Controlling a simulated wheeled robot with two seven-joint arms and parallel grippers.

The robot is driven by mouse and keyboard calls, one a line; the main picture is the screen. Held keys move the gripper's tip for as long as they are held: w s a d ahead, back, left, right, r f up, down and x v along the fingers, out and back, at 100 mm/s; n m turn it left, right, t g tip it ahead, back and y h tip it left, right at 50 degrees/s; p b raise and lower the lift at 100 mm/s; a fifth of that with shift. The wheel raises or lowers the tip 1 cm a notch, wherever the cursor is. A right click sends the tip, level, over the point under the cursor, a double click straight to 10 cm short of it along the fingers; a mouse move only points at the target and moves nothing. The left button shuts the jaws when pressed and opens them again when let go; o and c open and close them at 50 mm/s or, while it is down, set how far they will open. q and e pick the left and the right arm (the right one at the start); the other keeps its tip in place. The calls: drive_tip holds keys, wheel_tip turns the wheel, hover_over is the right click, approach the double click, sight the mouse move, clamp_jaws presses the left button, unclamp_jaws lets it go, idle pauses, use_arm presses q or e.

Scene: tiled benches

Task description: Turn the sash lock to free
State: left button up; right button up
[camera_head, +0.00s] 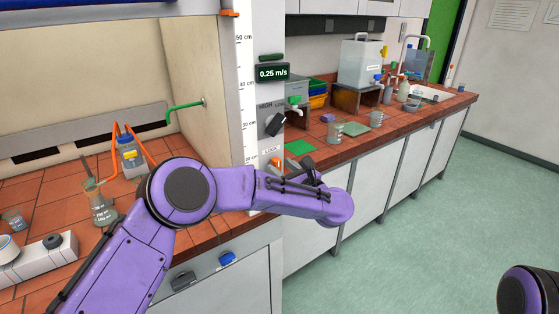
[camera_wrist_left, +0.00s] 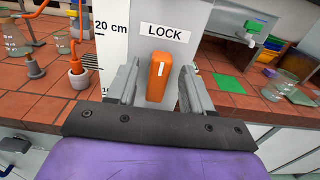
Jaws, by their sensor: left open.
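The sash lock is an orange knob (camera_wrist_left: 158,78) with a short white mark, standing nearly upright below a LOCK label (camera_wrist_left: 165,33) on the white post. In the head view the orange knob (camera_head: 276,162) shows small and partly covered behind my left arm. My left gripper (camera_wrist_left: 157,84) is open, with one finger on each side of the knob. Gaps seem to show between fingers and knob; I cannot tell how deep the fingers reach. In the head view its fingers are mostly hidden by my purple wrist. My right gripper is out of view.
A black knob (camera_head: 275,124) and a 0.25 m/s display (camera_head: 272,72) sit above the lock on the post. A flask (camera_head: 102,207) stands on the tiled hood floor at left. A green mat (camera_head: 300,147) and beaker (camera_head: 335,130) lie on the right bench.

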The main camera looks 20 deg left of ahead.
use_arm(q)
drive_tip(key=shift+w+a, duration=0.45)
drive_tip(key=shift+a, duration=0.05)
clamp_jaws()
drive_tip(key=shift+f, duration=0.1)
